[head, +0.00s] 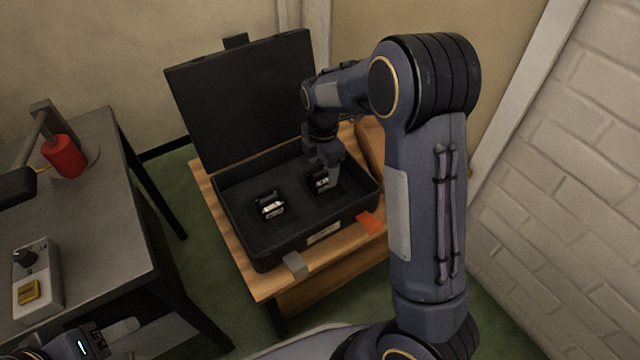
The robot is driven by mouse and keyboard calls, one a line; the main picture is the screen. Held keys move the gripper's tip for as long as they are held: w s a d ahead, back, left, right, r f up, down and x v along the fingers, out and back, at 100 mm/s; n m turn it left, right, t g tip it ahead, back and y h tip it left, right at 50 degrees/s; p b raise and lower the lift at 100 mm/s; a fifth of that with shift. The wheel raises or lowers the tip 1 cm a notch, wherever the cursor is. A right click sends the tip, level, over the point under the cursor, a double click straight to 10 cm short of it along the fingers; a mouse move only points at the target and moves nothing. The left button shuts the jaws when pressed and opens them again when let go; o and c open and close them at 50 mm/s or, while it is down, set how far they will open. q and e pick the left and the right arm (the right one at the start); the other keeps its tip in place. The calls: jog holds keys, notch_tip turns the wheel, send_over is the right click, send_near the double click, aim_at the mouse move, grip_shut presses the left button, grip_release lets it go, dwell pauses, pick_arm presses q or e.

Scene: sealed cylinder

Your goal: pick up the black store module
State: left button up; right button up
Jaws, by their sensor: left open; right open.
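An open black case (262,255) stands on a wooden bench, its lid raised at the back. Two small black modules with silver parts sit in its dark insert: a left module (269,206) and a right module (319,181). I cannot tell from their look which is the store module. My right gripper (325,172) reaches down into the case, open, its fingers right at the right module and partly hiding it. I cannot tell whether they touch it. My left gripper (118,332) is open at the bottom left edge, partly cut off, far from the case.
A grey tag (296,265) and an orange tag (368,222) are at the case's front. The grey table (100,215) at left holds a red cylinder (64,156) by a stand and a control box (37,280). A brick wall (570,180) is at right.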

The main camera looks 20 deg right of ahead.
aim_at(321, 172)
jog(key=f+b, duration=0.1)
jog(key=f, duration=0.1)
jog(key=f+b, duration=0.1)
jog(key=f, duration=0.1)
jog(key=shift+w+a+f, duration=0.1)
jog(key=shift+w+f, duration=0.05)
jog(key=shift+w, duration=0.05)
jog(key=c, duration=1.1)
jog(key=shift+c, duration=0.2)
